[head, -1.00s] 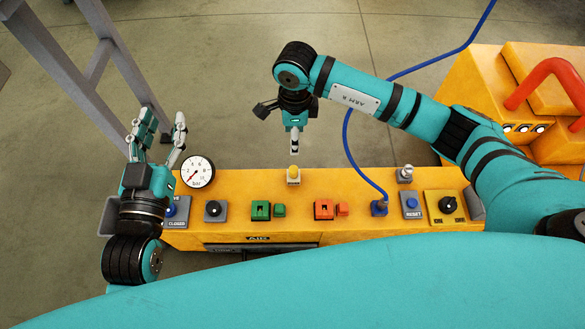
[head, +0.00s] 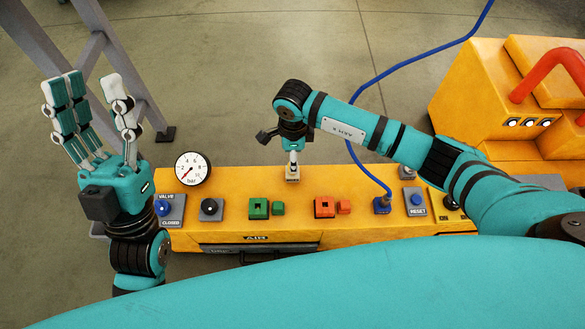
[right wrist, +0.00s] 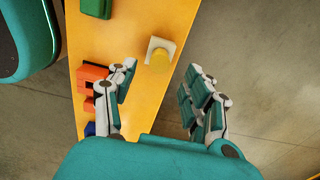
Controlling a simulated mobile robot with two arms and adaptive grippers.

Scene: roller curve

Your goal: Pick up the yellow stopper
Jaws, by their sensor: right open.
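The yellow stopper (right wrist: 159,60) sits on a pale square base on the yellow console, ahead of my right gripper in the right wrist view. My right gripper (right wrist: 162,76) is open, with a finger on either side of the line to the stopper and nothing held. In the head view my right gripper (head: 292,160) points down right over the stopper's base (head: 293,180) and hides most of the stopper. I cannot tell whether it touches. My left gripper (head: 95,88) is open and empty, raised at the console's left end.
The console (head: 230,180) carries a pressure gauge (head: 193,168), a green block (head: 258,208), a red block (head: 324,207) and a blue hose plug (head: 382,205). The blue hose (head: 355,150) passes behind my right arm. A yellow machine (head: 480,100) stands at right.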

